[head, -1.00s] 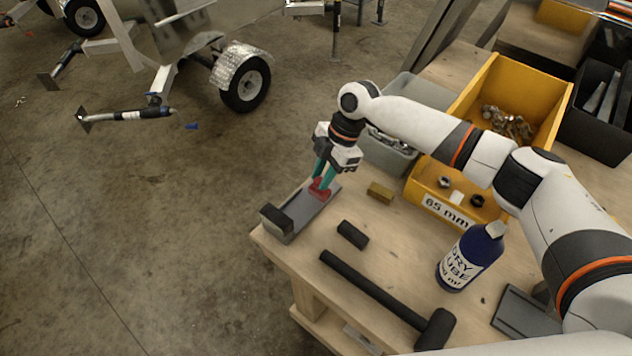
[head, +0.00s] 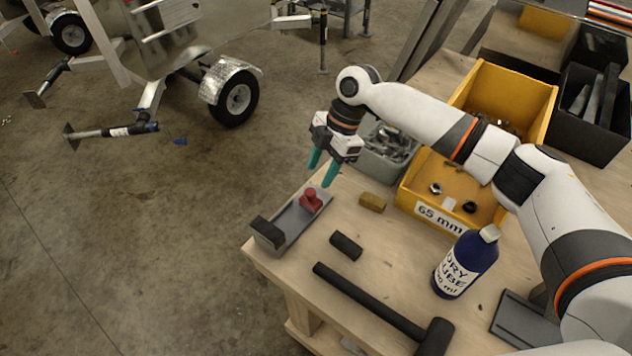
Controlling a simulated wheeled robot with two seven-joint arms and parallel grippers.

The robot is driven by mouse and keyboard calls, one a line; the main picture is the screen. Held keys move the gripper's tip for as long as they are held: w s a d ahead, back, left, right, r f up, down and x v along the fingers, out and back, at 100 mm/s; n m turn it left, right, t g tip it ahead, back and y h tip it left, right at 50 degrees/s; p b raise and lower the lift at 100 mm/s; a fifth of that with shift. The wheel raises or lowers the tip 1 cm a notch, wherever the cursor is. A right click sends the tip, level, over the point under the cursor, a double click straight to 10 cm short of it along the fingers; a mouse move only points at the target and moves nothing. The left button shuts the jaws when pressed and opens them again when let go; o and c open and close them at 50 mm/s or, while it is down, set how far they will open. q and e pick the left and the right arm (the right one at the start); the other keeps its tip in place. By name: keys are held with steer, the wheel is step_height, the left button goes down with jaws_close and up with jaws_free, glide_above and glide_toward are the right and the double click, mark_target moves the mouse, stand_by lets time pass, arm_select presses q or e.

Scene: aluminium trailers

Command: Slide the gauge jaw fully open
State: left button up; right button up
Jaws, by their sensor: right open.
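The gauge is a grey flat rail (head: 290,222) near the left edge of the wooden bench, with a black block (head: 266,231) fixed at its near left end. Its red jaw (head: 311,200) with a knob on top sits toward the far right end of the rail, apart from the black block. My right gripper (head: 321,179) has two teal fingers, spread apart and empty. It hangs just above and behind the red jaw and does not appear to touch it. My left gripper is not in view.
A black block (head: 346,246), a brass-coloured block (head: 372,203), a black mallet (head: 380,309) and a blue bottle (head: 464,264) lie or stand on the bench (head: 300,268). A yellow bin (head: 419,184) and a grey bin (head: 378,163) stand behind. Open floor lies left.

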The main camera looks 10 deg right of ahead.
steer(key=b+v, duration=0.1)
steer(key=v, duration=0.6)
steer(key=shift+d+r, duration=0.2)
